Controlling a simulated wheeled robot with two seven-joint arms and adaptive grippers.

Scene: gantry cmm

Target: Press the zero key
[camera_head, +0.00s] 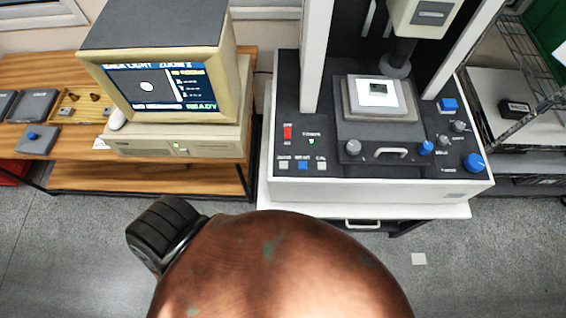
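The measuring machine (385,185) stands right of centre, with a dark control panel around its stage. Three small keys sit in a row at the panel's front left: a pale left key (283,165), a blue middle key (303,166) and a pale right key (321,166). Their labels are too small to read surely, so I cannot tell which is the zero key. Nothing touches these keys. Neither of my grippers shows in the head view.
A red switch (288,132) is above the keys. Knobs, including a large blue one (474,162), are on the panel's right. A computer monitor (160,75) reading READY stands on the wooden bench (75,150) at left. A wire rack (515,75) is at right.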

